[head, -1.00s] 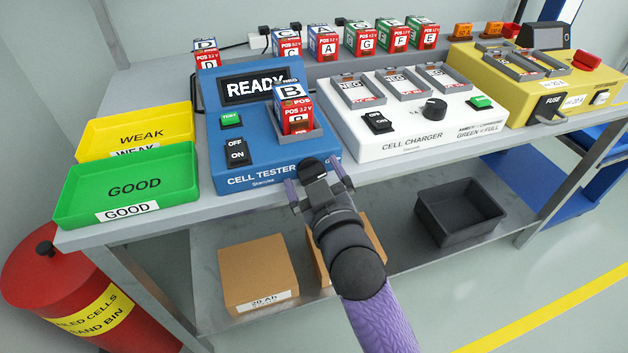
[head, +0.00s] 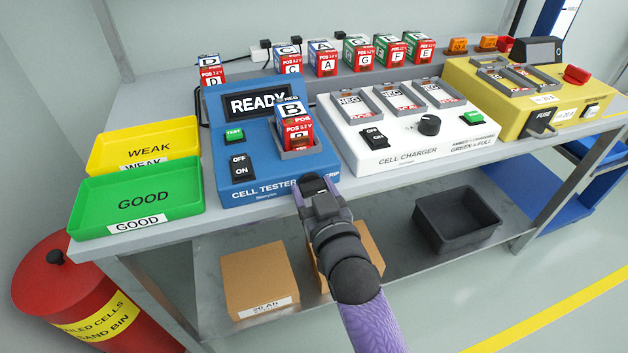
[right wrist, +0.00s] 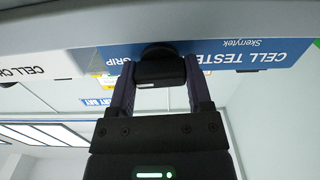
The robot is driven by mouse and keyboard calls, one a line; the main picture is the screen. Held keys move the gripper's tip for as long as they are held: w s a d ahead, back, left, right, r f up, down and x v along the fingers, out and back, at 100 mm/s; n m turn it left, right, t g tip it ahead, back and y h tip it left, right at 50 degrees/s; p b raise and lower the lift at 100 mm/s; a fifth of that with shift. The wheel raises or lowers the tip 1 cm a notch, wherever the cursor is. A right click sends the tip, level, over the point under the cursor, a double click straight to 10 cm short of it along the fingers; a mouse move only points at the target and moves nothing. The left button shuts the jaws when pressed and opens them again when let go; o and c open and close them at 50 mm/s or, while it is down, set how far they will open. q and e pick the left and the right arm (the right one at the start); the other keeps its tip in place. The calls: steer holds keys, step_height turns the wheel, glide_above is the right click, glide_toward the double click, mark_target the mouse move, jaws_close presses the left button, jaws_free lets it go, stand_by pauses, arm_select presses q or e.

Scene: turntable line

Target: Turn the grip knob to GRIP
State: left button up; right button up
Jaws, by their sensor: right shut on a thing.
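The blue cell tester (head: 262,180) stands on the bench with READY on its screen and a B cell in its slot. The dark grip knob (right wrist: 158,50) is on its front face, beside a GRIP label (right wrist: 122,55) in the right wrist view. My right gripper (head: 322,198) is at the tester's front edge, its purple fingers closed on the sides of the knob; the right wrist view shows the fingers (right wrist: 160,85) too. The gripper covers much of the knob, and its setting cannot be read. My left gripper is out of view.
The white cell charger (head: 405,130) and a yellow unit (head: 530,105) stand to the right. Green GOOD (head: 140,200) and yellow WEAK (head: 145,148) trays are at left. Several cells stand behind. A dark bin (head: 457,220) and cardboard boxes (head: 258,280) lie on the shelf below.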

steer(key=shift+r+m, duration=0.15)
steer(key=shift+m, duration=0.35)
steer(key=shift+f, duration=0.2)
steer(key=o, duration=1)
steer(key=shift+o, duration=1.3)
steer(key=shift+s+d+r+p, duration=0.1)
steer(key=shift+s+p, duration=0.2)
steer(key=shift+s, duration=0.05)
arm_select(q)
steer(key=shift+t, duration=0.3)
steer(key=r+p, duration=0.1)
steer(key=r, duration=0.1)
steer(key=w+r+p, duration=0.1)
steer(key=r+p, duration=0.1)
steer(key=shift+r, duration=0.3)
arm_select(e)
steer(key=v, duration=0.9)
